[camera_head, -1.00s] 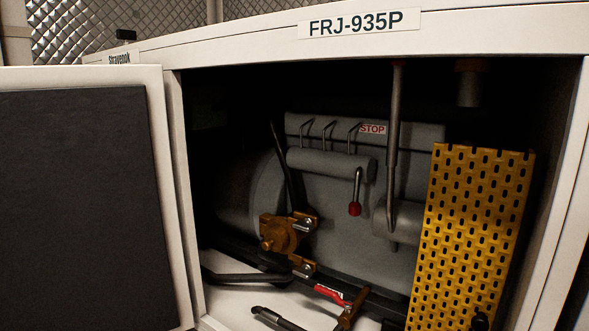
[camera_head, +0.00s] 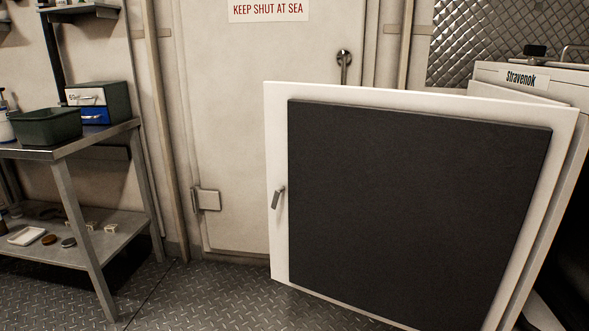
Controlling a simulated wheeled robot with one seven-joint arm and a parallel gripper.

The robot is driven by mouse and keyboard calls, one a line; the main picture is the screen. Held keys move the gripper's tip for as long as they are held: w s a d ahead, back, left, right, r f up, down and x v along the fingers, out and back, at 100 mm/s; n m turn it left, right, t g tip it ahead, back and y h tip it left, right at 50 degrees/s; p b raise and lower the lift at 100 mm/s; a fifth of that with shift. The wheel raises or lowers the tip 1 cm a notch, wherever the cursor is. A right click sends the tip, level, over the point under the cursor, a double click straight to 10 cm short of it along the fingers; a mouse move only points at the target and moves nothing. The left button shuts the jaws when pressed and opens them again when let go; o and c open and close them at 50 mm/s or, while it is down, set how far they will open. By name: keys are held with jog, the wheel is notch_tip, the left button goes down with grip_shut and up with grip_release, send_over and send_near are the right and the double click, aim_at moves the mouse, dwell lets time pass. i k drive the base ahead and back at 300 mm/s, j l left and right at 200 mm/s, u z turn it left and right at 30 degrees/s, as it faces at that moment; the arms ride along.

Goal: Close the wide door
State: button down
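The wide door (camera_head: 277,240) of the chiller frame stands wide open in the camera_head view. It is white with a large black panel (camera_head: 415,205) on the side facing me. A small grey handle (camera_head: 278,197) sits near its left edge. Its right edge meets the white chiller frame (camera_head: 545,82), which bears a "Stravenok" label. The dark opening of the frame shows only as a strip at the lower right; most of the inside is out of view. My gripper is not in view.
A metal workbench (camera_head: 88,143) with a lower shelf stands at the left, holding a dark green bin (camera_head: 46,127) and a small drawer box (camera_head: 99,103). A closed wall door (camera_head: 232,130) marked "KEEP SHUT AT SEA" is behind. The chequered floor (camera_head: 205,295) is clear between bench and wide door.

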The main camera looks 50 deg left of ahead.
aim_at(407, 211)
jog(key=j+u, duration=0.35)
jog(key=u, duration=0.15)
jog(key=i+j+u, duration=0.15)
jog(key=j+u, duration=0.15)
jog(key=u, duration=0.15)
jog(key=i+j+u, duration=0.15)
jog(key=j+u, duration=0.15)
jog(key=u, duration=0.2)
jog(key=i+j+u, duration=0.2)
jog(key=u, duration=0.3)
jog(key=i+j+u, duration=0.15)
jog(key=u, duration=0.35)
jog(key=i+j+z, duration=0.2)
jog(key=i, duration=0.3)
jog(key=i+j+z, duration=0.15)
jog(key=i, duration=0.3)
